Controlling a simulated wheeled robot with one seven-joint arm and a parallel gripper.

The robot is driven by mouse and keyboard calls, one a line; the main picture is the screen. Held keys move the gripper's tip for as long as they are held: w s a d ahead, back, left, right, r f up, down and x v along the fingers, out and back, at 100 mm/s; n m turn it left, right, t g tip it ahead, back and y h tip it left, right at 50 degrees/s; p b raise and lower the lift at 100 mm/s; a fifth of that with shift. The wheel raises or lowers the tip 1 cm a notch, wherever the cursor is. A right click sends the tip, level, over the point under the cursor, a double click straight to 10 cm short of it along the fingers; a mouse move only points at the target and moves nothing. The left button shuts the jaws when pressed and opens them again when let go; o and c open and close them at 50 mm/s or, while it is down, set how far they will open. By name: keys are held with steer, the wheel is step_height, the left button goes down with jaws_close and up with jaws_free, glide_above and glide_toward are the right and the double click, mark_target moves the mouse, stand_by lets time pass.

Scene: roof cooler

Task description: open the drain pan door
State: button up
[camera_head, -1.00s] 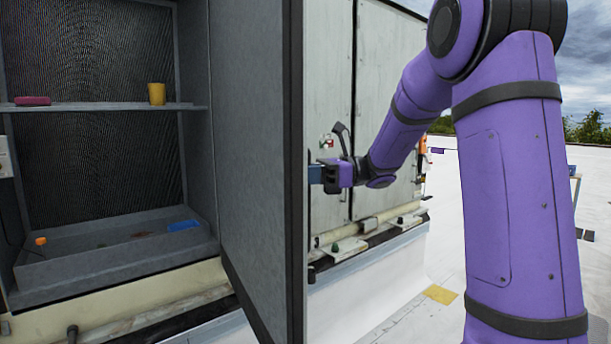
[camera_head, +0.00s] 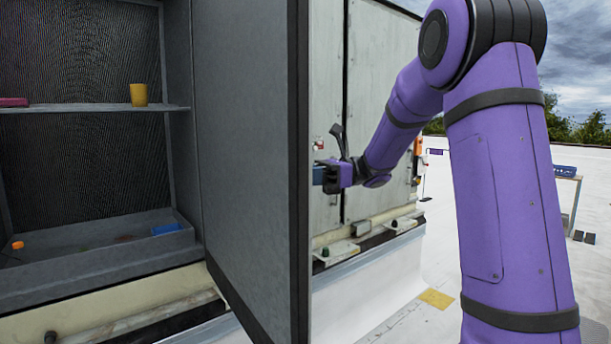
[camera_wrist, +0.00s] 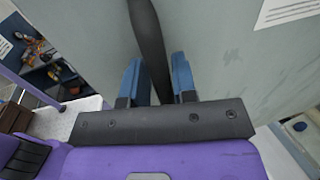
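The drain pan door (camera_head: 250,150) is a tall grey panel with a dark edge. It stands swung out from the cabinet, whose inside with the drain pan (camera_head: 90,262) is in view. My gripper (camera_head: 318,175) is on the door's outer side, its tip partly hidden behind the door's edge in the head view. In the wrist view, my gripper (camera_wrist: 160,82) has its two blue fingers on either side of a dark bar handle (camera_wrist: 148,35), with little or no gap. The pale outer face of the door (camera_wrist: 225,55) lies behind the handle.
A shelf (camera_head: 80,108) in the cabinet holds a yellow cup (camera_head: 138,95) and a pink item (camera_head: 14,102). A blue item (camera_head: 166,229) and an orange item (camera_head: 17,245) lie in the pan. Pale closed panels (camera_head: 378,110) stand behind the door.

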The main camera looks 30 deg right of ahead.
steer(key=shift+o, duration=1)
steer(key=shift+r, duration=0.1)
steer(key=s+d, duration=0.1)
steer(key=d, duration=0.9)
steer(key=shift+s+d, duration=0.2)
steer(key=shift+d, duration=0.15)
